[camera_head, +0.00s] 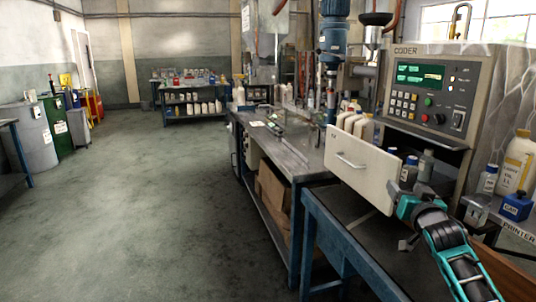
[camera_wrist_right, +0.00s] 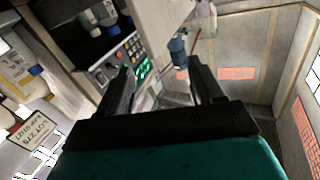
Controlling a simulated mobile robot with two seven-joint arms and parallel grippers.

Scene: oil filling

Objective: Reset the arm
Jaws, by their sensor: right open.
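My right arm comes in from the lower right in the head view. Its teal wrist and gripper (camera_head: 408,206) are beside the lower right corner of a pale panel with a handle (camera_head: 364,168), which is part of the coder machine. I cannot tell whether they touch. In the right wrist view the two black fingers of the right gripper (camera_wrist_right: 162,88) are spread apart with nothing between them. My left gripper is not in view.
The coder control panel (camera_head: 427,90) stands behind the right gripper. White and blue bottles (camera_head: 515,163) are at the right. A steel workbench (camera_head: 285,150) runs along the middle. The floor (camera_head: 130,200) at left is clear.

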